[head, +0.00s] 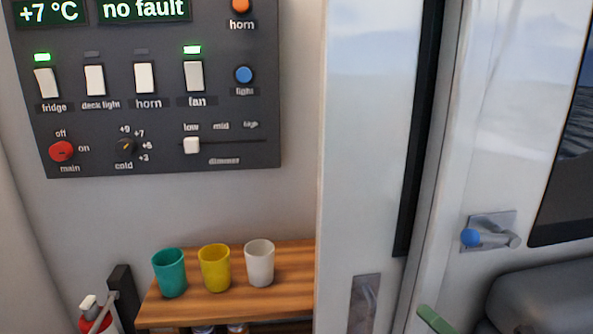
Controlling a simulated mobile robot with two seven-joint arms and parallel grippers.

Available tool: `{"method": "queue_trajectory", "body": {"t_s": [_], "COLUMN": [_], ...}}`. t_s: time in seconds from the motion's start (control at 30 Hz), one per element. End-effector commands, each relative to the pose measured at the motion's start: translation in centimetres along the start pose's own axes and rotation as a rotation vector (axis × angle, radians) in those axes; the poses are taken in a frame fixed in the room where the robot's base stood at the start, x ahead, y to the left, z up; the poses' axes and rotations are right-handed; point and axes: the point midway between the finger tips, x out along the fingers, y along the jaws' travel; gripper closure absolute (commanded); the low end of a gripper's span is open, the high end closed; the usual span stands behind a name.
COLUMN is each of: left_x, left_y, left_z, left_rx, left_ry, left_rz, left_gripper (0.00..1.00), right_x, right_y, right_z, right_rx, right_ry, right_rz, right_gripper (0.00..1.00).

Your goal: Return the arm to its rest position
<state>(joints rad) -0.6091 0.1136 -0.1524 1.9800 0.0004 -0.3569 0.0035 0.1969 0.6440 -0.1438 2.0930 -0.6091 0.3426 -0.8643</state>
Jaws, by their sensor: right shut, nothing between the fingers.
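At the bottom edge, right of centre, a short green piece (434,320) shows in front of the door frame. It seems to be the tip of my right gripper, shut with nothing held. The rest of my right arm is out of the picture. It is apart from the cups and the switch panel. My left gripper and left arm are not in view.
A dark switch panel (225,120) hangs on the left wall. Below it, a teal cup (170,274), a yellow cup (215,270) and a white cup (260,264) stand on a wooden shelf (295,275). A blue-tipped latch (490,235) and grey cushion (550,305) are right.

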Motion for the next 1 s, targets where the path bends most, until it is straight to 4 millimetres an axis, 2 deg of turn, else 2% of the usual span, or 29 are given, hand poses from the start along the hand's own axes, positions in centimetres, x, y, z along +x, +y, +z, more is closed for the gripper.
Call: {"method": "queue_trajectory", "body": {"t_s": [0.03,0.17,0.3,0.43,0.57,0.7,0.83,1.0], "left_x": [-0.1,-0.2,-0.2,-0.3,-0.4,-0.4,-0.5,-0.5], "left_y": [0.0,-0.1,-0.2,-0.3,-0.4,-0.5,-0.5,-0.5], "left_z": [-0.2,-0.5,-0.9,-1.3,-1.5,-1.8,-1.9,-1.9], "left_rx": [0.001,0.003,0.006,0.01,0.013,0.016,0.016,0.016], "left_ry": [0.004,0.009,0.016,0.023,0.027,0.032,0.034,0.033], "left_rz": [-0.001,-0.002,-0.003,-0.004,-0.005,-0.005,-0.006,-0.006], "left_gripper": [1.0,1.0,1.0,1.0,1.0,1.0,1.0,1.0], "right_x": [-1.2,-4.8,-10.1,-15.7,-21.2,-26.1,-28.9,-30.2], "right_y": [-1.7,-6.0,-10.3,-12.8,-13.5,-12.8,-11.8,-11.1], "right_z": [-1.2,-4.6,-10.0,-15.9,-22.2,-28.1,-31.6,-33.3], "right_rx": [0.148,0.533,0.954,1.305,1.604,1.842,1.971,2.032], "right_ry": [-0.052,-0.202,-0.403,-0.612,-0.835,-1.058,-1.205,-1.282], "right_rz": [-0.058,-0.212,-0.393,-0.55,-0.693,-0.813,-0.88,-0.911], "right_gripper": [1.0,1.0,1.0,1.0,1.0,1.0,1.0,1.0]}}
